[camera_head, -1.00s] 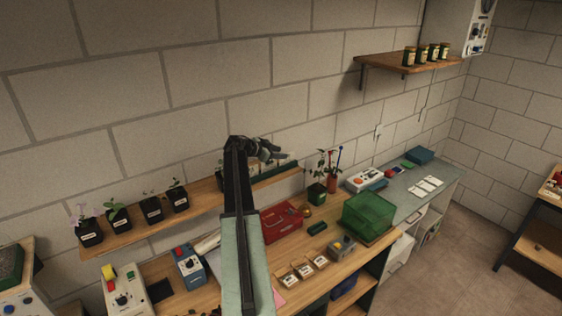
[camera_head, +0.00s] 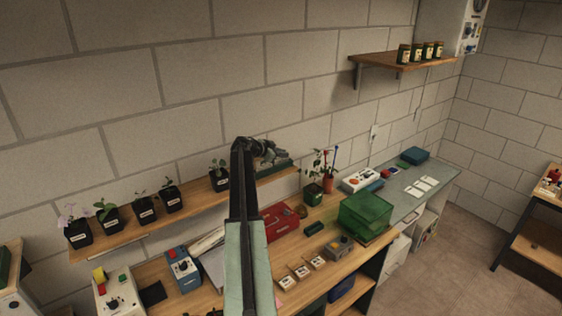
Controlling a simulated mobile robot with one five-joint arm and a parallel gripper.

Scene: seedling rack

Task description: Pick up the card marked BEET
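White cards (camera_head: 420,186) lie flat on the grey-green counter at the right; their markings are too small to read, so I cannot tell which, if any, says BEET. My gripper (camera_head: 272,153) is raised in front of the wall, above the narrow wooden shelf, well to the left of the cards and apart from them. It is small and dark here, and I cannot make out whether its fingers are open or shut.
A green translucent bin (camera_head: 366,217), a red box (camera_head: 279,222) and small labelled trays (camera_head: 302,271) stand on the wooden bench. Potted seedlings (camera_head: 140,207) line the narrow shelf. Jars (camera_head: 420,52) stand on the upper shelf. Floor (camera_head: 455,255) is clear at the right.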

